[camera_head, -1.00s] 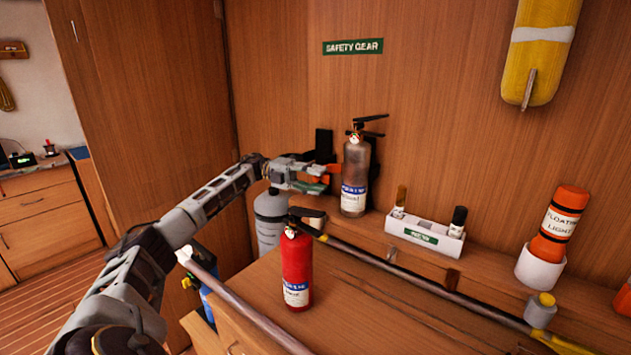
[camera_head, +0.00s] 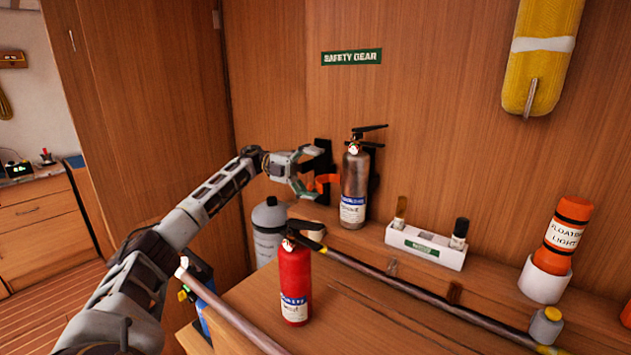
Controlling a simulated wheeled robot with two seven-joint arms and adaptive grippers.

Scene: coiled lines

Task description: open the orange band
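The orange band (camera_head: 327,181) shows as a short curved strip at the black wall bracket (camera_head: 322,158), left of the grey metal extinguisher (camera_head: 354,182). My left gripper (camera_head: 316,172) is at the band, its two fingers spread apart above and below it. I see nothing held between the fingers. The fingers hide part of the band and bracket, so I cannot tell whether the band is fastened. A red extinguisher (camera_head: 295,285) stands upright on the counter, nearer to me and below the gripper. My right gripper is not in view.
A pole (camera_head: 410,281) lies across the counter behind the red extinguisher. A grey cylinder (camera_head: 270,235) stands below my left gripper. A white holder (camera_head: 425,247) and an orange floating light (camera_head: 563,235) are to the right. The counter's front middle is clear.

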